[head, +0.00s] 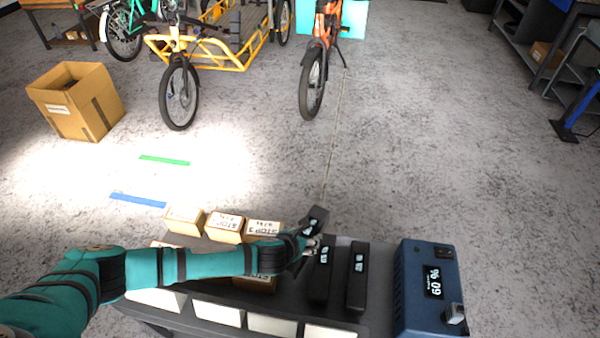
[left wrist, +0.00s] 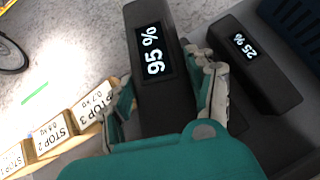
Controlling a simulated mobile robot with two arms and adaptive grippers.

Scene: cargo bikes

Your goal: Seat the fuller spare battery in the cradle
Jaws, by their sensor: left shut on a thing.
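My left gripper (head: 307,244) is shut on a dark battery (head: 318,217), held tilted above the bench. In the left wrist view, the left gripper (left wrist: 165,98) has its fingers on both sides of this battery (left wrist: 134,28), whose display reads 95 %. A second battery (left wrist: 262,72) reading 25 % lies to its right. In the head view two dark batteries, a nearer-to-gripper one (head: 320,284) and one on its right (head: 357,288), lie on the bench; their displays are too small to read. I cannot make out the cradle for certain.
A blue unit (head: 415,290) with a 60 % display stands at the bench's right. Labelled boxes (head: 226,226) stand left of the battery. A cardboard box (head: 85,108), a yellow cargo bike (head: 215,60) and an orange bike (head: 318,60) stand beyond; the floor between is clear.

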